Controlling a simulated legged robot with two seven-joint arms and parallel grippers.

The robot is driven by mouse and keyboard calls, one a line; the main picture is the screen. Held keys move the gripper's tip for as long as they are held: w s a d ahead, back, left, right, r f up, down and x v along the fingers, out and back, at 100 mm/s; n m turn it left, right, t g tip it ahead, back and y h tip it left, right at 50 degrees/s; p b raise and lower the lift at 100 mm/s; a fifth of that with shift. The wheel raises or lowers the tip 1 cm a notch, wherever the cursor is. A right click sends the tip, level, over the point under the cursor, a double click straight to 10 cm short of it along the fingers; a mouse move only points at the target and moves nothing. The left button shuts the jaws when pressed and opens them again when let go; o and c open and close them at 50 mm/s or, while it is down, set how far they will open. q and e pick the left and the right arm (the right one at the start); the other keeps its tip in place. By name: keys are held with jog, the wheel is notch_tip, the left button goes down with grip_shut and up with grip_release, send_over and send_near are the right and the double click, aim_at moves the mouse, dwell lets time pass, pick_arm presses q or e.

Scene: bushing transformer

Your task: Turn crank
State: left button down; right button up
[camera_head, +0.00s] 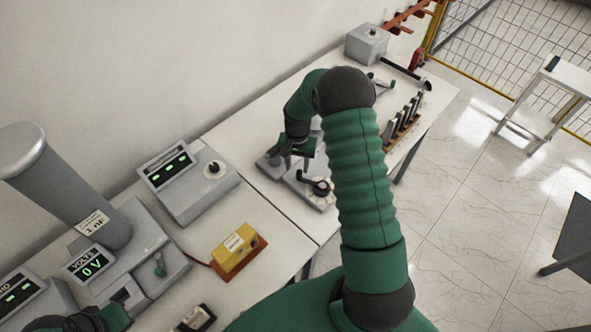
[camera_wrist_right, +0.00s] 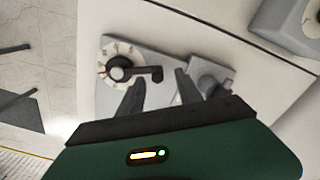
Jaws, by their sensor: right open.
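The crank (camera_head: 318,187) is a black handle on a round pale dial, mounted on a grey box (camera_head: 311,198) on the table. In the right wrist view the crank (camera_wrist_right: 155,73) has a black hub and an arm reaching right, with a red mark by the dial. My right gripper (camera_head: 292,160) is above the box, close to the crank; in the wrist view its open fingers (camera_wrist_right: 158,88) are apart, with the crank's end beyond the gap between them. Contact cannot be told. My left gripper shows only partly at the bottom left of the head view.
A second grey fixture (camera_wrist_right: 212,75) stands beside the dial box. A meter box with a knob (camera_head: 195,180), a yellow box (camera_head: 236,246) and a grey column device (camera_head: 80,190) stand to the left. A rack of dark tools (camera_head: 402,124) is at the table's right edge.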

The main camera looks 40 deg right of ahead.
aim_at(299, 171)
jog(key=f, duration=0.1)
jog(key=d+f, duration=0.1)
jog(key=f, duration=0.1)
jog(key=d+f+p, duration=0.1)
jog(key=f, duration=0.1)
jog(key=shift+w+d+f, duration=0.15)
jog(key=shift+d+f, duration=0.05)
jog(key=shift+f, duration=0.3)
jog(key=shift+s+a+r, duration=0.2)
jog(key=shift+a, duration=0.35)
jog(key=shift+a+r, duration=0.2)
jog(key=shift+a, duration=0.4)
jog(key=shift+c, duration=1.3)
jog(key=shift+a, duration=0.1)
jog(key=shift+c, duration=2.4)
jog(key=shift+d, duration=0.35)
grip_shut()
jog(key=shift+d+f, duration=0.25)
jog(key=shift+d, duration=0.3)
jog(key=shift+a, duration=0.35)
jog(key=shift+a+r, duration=0.15)
jog(key=shift+a, duration=0.1)
pick_arm(q)
jog(key=shift+d+r, duration=0.65)
jog(key=shift+r, duration=0.2)
jog(key=shift+d, duration=0.1)
pick_arm(e)
jog(key=shift+d, duration=0.25)
